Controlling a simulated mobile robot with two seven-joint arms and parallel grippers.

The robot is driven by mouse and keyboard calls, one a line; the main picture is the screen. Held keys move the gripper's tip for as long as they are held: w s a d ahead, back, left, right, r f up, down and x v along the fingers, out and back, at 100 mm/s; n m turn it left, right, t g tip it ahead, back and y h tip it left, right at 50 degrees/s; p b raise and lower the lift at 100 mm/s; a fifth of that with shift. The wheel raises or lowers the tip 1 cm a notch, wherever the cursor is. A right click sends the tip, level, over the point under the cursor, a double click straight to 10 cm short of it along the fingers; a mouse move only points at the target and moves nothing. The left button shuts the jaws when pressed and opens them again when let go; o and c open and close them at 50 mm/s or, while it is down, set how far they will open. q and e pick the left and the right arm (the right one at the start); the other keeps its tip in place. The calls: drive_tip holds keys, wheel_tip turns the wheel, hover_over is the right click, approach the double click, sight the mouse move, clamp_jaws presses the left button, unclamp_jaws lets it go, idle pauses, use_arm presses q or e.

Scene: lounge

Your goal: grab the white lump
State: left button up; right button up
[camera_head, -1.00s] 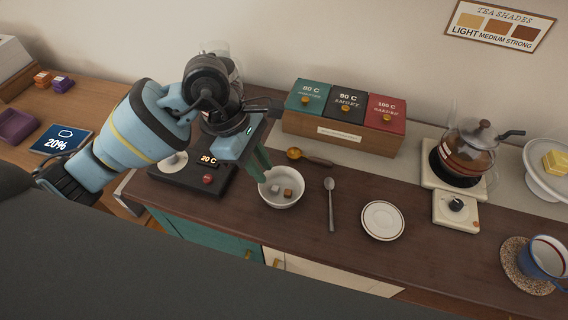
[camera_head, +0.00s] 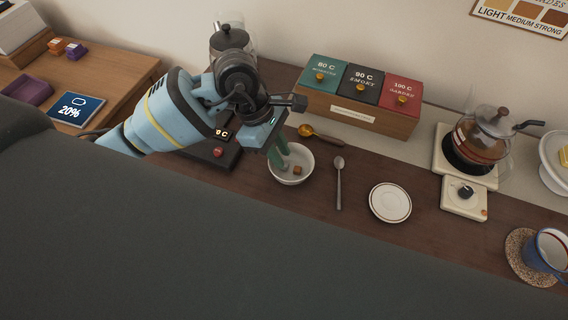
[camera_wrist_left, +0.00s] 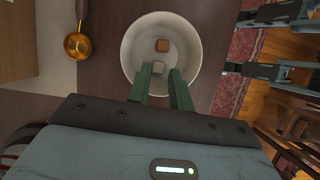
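The white lump (camera_wrist_left: 158,65) lies in the white bowl (camera_wrist_left: 126,58), near the wall closest to my gripper in the left wrist view. A brown lump (camera_wrist_left: 163,45) lies beside it, also visible in the head view (camera_head: 297,170). My left gripper (camera_wrist_left: 159,70) points down into the bowl (camera_head: 304,154). Its two green fingers are apart, with the white lump between or just beyond their tips; contact cannot be made out. In the head view the left gripper (camera_head: 278,162) hides most or all of the white lump.
A spoon (camera_head: 339,182) and a saucer (camera_head: 390,203) lie right of the bowl. A gold scoop (camera_head: 318,133) lies behind it, before the tea box (camera_head: 357,114). A glass teapot (camera_head: 482,140) stands on a warmer at right; a mug (camera_head: 546,252) sits at far right.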

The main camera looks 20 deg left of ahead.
use_arm(q)
drive_tip(key=shift+x, duration=1.35)
drive_tip(key=shift+a, duration=0.1)
drive_tip(key=shift+c, duration=0.3)
clamp_jaws()
drive_tip(key=shift+w+r, duration=0.1)
drive_tip(key=shift+r, duration=0.05)
drive_tip(key=shift+r, duration=0.25)
drive_tip(key=r, duration=0.2)
drive_tip(key=shift+s+d+r, duration=0.3)
drive_tip(key=shift+s+r, duration=0.05)
drive_tip(key=shift+r, duration=0.05)
drive_tip(key=s+d+r, duration=0.1)
drive_tip(key=s+d, duration=0.7)
drive_tip(key=s, duration=0.4)
drive_tip(key=shift+s+d+r+b, duration=0.2)
drive_tip(key=shift+s+d+b, duration=0.1)
drive_tip(key=shift+b, duration=0.15)
